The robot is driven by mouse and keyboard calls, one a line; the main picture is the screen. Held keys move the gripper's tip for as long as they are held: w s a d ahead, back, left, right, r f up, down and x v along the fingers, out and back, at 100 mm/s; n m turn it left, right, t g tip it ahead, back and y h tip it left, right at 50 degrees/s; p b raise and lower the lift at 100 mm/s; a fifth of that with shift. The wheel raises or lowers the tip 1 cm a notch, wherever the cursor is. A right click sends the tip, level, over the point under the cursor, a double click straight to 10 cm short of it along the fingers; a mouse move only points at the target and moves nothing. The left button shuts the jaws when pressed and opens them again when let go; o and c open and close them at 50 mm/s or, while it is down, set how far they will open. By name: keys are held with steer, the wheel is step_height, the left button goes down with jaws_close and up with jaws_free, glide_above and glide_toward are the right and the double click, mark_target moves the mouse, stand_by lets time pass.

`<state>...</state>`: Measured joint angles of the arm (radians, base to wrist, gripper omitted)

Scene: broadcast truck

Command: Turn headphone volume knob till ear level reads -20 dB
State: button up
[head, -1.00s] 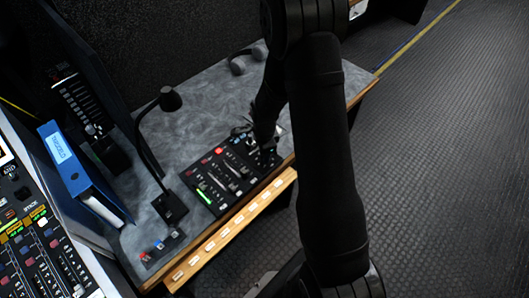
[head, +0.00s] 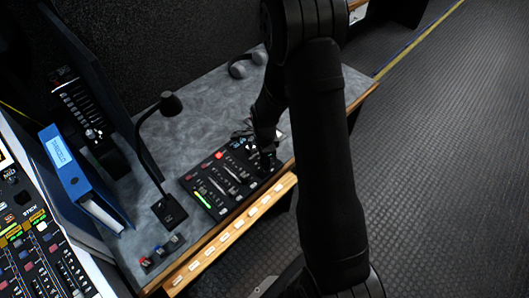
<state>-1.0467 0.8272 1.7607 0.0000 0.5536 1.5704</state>
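A black control panel (head: 213,190) lies on the grey desk, with sliders, a red button and a lit green level bar (head: 203,200) at its left end. My gripper (head: 264,165) points down at the panel's right end, its tip at or just above the surface there. The headphone volume knob cannot be made out; it may be hidden by my gripper. Whether the fingers are open or shut on something is too small and dark to tell. No dB reading is legible.
A gooseneck lamp or microphone (head: 170,104) rises left of the panel. Headphones (head: 240,68) lie at the back of the desk (head: 205,105). A blue binder (head: 75,170) and a mixing console (head: 35,245) stand at left. A wooden strip with labels (head: 235,230) runs along the front edge.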

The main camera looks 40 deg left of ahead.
step_height(320, 180, up, 17)
steer(key=shift+r, duration=0.2)
stand_by(0.3)
stand_by(0.5)
step_height(320, 180, down, 18)
steer(key=shift+r, duration=0.25)
stand_by(0.4)
steer(key=n, duration=0.6)
step_height(320, 180, up, 8)
steer(key=shift+f, duration=0.1)
stand_by(2.7)
stand_by(1.1)
